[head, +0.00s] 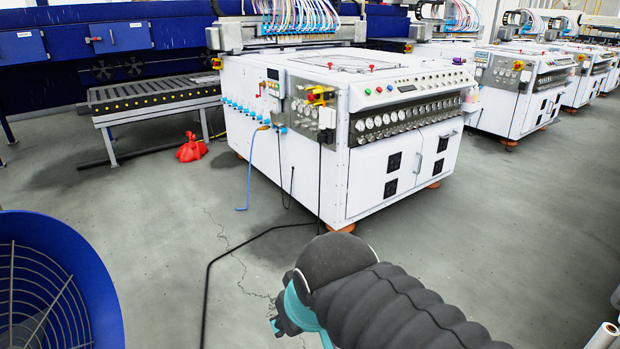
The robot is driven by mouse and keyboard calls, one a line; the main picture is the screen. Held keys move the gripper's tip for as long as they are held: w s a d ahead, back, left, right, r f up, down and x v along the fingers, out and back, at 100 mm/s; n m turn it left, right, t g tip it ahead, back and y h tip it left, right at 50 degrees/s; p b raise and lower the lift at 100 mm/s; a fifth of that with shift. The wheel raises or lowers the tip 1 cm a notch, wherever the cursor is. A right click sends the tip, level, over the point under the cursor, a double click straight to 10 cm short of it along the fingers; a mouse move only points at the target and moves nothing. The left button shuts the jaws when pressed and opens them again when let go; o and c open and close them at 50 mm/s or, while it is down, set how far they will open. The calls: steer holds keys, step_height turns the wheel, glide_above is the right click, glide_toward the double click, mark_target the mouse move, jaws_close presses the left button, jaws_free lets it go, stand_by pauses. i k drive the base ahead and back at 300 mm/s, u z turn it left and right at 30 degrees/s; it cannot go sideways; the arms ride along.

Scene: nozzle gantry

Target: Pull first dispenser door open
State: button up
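The nearest white machine (290,110), which I take to be the first dispenser, stands in the middle of the head view. Its front has a row of round gauges above two white door panels. The nearer door panel (372,190) and the farther door panel (441,143) look shut, flush with the front. A slim handle (418,162) shows near the seam between them. Both panels carry black vents. My gripper (284,326) is partly in view at the bottom centre, below my black-sleeved arm and well apart from the machine. Its fingers are too hidden to read.
A black cable (208,275) lies on the cracked floor before the machine. A blue hose hangs at its left side. A red object (191,148) sits by the roller conveyor (150,98). A blue caged fan (100,290) stands lower left.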

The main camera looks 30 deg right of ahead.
mark_target(380, 170)
steer(key=u, duration=0.6)
steer(key=i, duration=1)
steer(key=z, duration=2.3)
steer(key=i, duration=2.1)
steer(key=u, duration=0.1)
